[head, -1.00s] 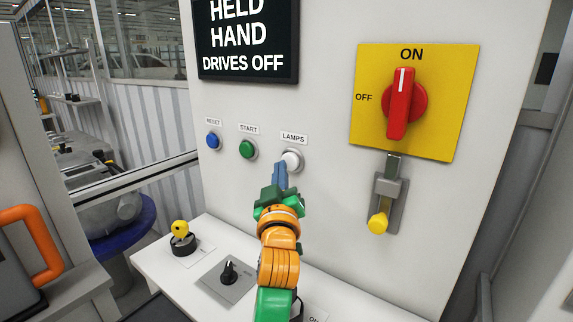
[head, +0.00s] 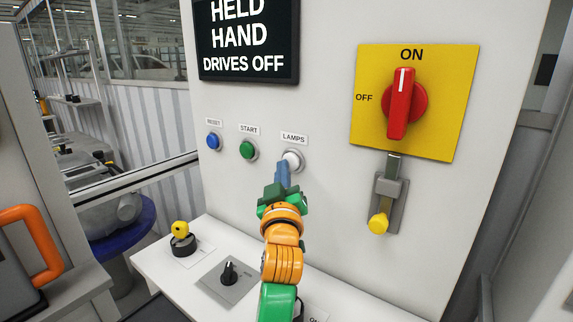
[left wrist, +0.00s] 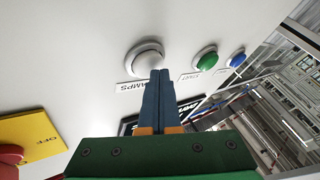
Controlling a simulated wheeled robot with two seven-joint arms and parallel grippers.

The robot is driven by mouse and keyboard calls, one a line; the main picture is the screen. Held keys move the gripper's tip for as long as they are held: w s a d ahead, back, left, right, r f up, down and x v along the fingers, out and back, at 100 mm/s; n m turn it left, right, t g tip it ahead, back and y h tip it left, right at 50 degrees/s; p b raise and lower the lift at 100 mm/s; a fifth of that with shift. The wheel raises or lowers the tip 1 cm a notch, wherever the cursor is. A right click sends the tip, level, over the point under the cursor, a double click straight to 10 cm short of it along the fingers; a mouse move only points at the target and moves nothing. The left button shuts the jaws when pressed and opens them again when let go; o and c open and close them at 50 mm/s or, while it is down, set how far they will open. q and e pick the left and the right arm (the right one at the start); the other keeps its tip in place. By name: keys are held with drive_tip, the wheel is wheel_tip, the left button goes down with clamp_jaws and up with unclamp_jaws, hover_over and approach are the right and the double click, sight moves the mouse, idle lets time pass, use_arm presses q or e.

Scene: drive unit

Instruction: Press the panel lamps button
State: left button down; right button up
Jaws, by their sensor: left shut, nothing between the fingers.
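The white lamps button (head: 292,159) sits on the upright white panel under its LAMPS label (head: 293,139). It also shows in the left wrist view (left wrist: 146,56), just beyond the fingertips. My left gripper (head: 283,168) is shut and empty, its blue fingers pointing at the button. In the left wrist view the fingertips (left wrist: 159,74) overlap the button's lower rim; I cannot tell whether they touch it. My right gripper is not in view.
The green START button (head: 247,150) and blue RESET button (head: 213,141) are to the left. A red rotary switch (head: 402,103) on a yellow plate is to the right, above a yellow-knobbed latch (head: 378,222).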

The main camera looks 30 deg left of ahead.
use_arm(q)
drive_tip(key=shift+w, duration=0.1)
drive_tip(key=shift+s, duration=0.9)
drive_tip(key=shift+p, duration=0.3)
drive_tip(key=s+p, duration=0.1)
drive_tip(key=s, duration=0.5)
drive_tip(key=shift+a+p, duration=0.3)
drive_tip(key=shift+p, duration=0.05)
drive_tip(key=shift+f, duration=0.1)
